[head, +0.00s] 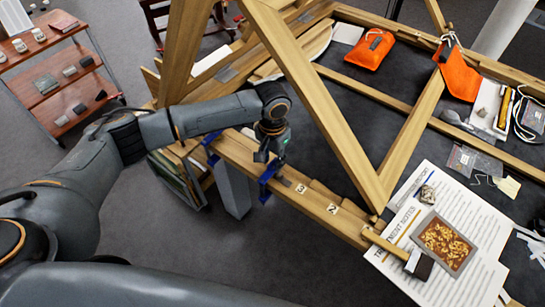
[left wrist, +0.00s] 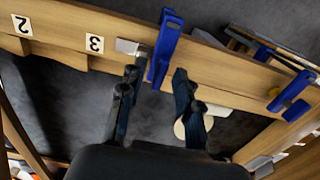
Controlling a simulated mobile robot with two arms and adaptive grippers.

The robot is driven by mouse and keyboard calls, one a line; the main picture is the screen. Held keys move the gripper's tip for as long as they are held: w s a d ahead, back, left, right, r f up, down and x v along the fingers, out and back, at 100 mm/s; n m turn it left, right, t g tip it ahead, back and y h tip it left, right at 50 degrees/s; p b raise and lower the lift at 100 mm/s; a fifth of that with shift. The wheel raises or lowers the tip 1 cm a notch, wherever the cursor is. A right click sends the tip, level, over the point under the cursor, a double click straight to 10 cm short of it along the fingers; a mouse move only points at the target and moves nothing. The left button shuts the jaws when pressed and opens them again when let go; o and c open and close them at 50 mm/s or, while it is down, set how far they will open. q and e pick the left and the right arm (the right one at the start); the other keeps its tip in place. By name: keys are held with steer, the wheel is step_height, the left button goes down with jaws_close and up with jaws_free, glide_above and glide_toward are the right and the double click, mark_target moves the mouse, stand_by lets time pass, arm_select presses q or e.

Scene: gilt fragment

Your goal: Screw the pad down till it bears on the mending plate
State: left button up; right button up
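A blue clamp (head: 267,182) sits on the front wooden beam (head: 240,158); in the left wrist view the clamp (left wrist: 165,45) stands across the beam's edge. A small grey metal plate (left wrist: 128,47), seemingly the mending plate, lies on the beam beside it, close to the "3" label. My left gripper (head: 272,155) is over the beam at this clamp. In the left wrist view its fingers (left wrist: 155,85) are spread apart, with the clamp's lower end near the gap and nothing visibly gripped. The clamp's pad is not clearly visible, so its contact cannot be told. My right gripper is out of view.
A second blue clamp (left wrist: 290,92) sits farther along the beam. Slanting timbers (head: 315,95) rise close to my left arm. A mallet (head: 420,264) and printed sheets (head: 440,215) lie to the right. A wheeled shelf (head: 62,95) stands at the left; grey floor is clear around it.

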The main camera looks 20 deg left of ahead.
arm_select(q)
jaws_close()
